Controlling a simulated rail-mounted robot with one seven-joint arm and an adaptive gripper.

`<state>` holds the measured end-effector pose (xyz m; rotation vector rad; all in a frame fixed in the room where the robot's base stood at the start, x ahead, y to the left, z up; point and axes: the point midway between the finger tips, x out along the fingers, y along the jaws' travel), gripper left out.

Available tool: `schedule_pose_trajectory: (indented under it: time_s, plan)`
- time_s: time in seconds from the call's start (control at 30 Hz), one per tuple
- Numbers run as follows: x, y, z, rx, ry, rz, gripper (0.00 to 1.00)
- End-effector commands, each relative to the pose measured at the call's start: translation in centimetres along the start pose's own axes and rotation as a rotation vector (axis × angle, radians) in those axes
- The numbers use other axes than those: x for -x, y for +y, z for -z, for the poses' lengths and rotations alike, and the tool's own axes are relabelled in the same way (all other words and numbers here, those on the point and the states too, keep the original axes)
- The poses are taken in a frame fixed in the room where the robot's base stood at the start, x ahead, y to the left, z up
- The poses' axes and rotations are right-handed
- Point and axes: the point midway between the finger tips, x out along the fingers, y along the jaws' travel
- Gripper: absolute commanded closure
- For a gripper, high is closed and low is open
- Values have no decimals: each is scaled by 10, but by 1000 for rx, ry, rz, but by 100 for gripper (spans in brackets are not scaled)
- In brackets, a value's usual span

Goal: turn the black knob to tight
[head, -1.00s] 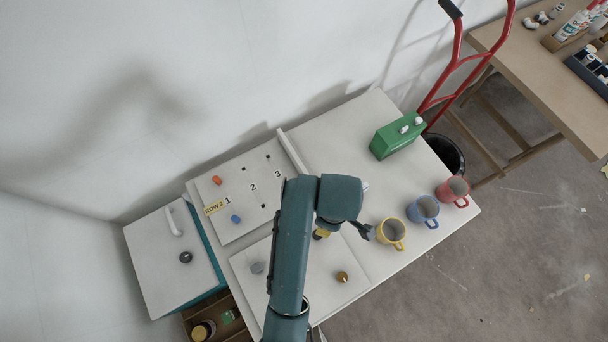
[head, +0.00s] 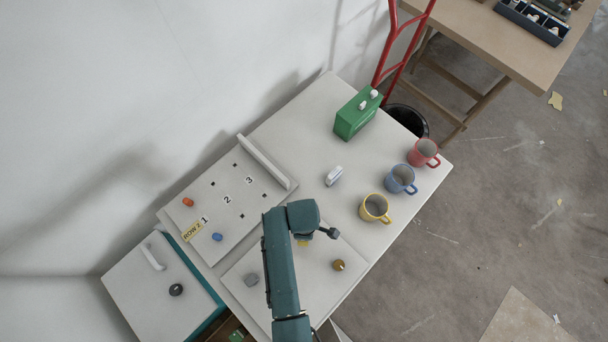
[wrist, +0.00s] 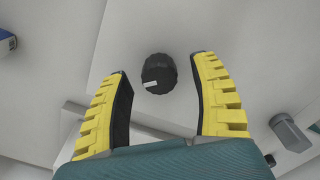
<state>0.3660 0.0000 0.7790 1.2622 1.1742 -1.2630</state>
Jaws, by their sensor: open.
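In the wrist view a black round knob (wrist: 158,73) with a ribbed edge stands on a pale panel. A short white mark shows on its lower left. My gripper (wrist: 161,82) is open, with one yellow finger on each side of the knob in the picture and gaps between. I cannot tell how far above it the fingers are. In the head view my gripper (head: 303,243) is mostly hidden by my arm, over the front panel (head: 310,288). The knob there seems hidden under my arm. No tight label is readable.
The front panel also bears a grey knob (head: 251,279) and a brass knob (head: 339,265). A dark ring-shaped knob (head: 176,289) is on the left box. Yellow (head: 375,207), blue (head: 401,179) and red (head: 423,153) mugs stand right. A raised bar (head: 264,162) edges the numbered board.

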Motion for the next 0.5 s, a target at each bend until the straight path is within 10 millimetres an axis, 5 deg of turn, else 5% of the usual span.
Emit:
schedule_pose_trajectory:
  time_s: [0.33, 0.5]
  plan:
    - [-7, 0, 0, 0, 0, -1, 37]
    - [-7, 0, 0, 0, 0, -1, 70]
